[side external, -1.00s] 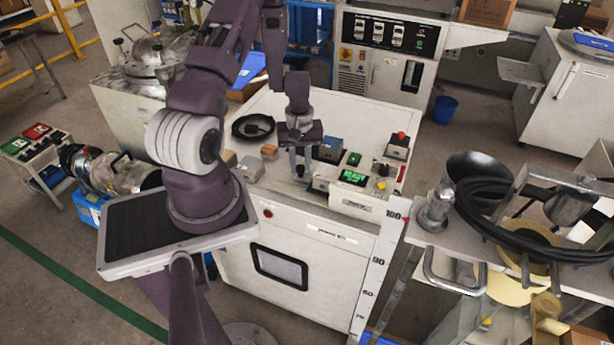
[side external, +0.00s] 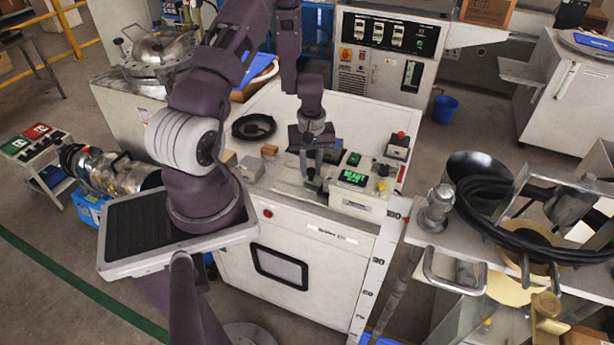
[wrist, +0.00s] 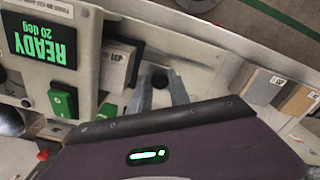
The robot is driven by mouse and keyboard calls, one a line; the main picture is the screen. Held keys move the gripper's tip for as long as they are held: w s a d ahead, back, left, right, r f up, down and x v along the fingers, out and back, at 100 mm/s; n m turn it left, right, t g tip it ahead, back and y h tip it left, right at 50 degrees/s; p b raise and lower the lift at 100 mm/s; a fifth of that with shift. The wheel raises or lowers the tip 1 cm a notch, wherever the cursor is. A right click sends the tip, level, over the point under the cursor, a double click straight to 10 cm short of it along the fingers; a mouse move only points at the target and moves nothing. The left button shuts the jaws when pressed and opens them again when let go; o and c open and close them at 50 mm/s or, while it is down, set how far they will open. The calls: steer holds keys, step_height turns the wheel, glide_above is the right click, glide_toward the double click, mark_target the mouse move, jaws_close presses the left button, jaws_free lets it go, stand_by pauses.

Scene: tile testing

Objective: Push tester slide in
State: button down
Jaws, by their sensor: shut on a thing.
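The tester (side external: 352,204) is a white box on the bench top, with a green READY screen (side external: 353,178). In the wrist view its screen (wrist: 43,40) reads READY 20 deg. My gripper (side external: 313,180) is low at the tester's left end, pointing down. In the wrist view my gripper (wrist: 160,88) has a dark round knob (wrist: 159,75) between its fingers, and it is shut on this slide handle. A pale tile marked 431 (wrist: 116,65) lies at the tester beside the fingers. How far the slide is in is hard to tell.
Green switches (wrist: 63,101) are close to my gripper on the tester. A red-button box (side external: 398,146) stands behind it at right. A grey block (side external: 251,168), a brown block (side external: 269,150) and a black round dish (side external: 254,127) lie left.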

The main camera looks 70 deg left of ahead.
steer(key=shift+w+d, duration=1.65)
steer(key=c, duration=1.3)
jaws_free()
steer(key=shift+o, duration=0.3)
steer(key=shift+w+r, duration=0.1)
steer(key=shift+r, duration=3)
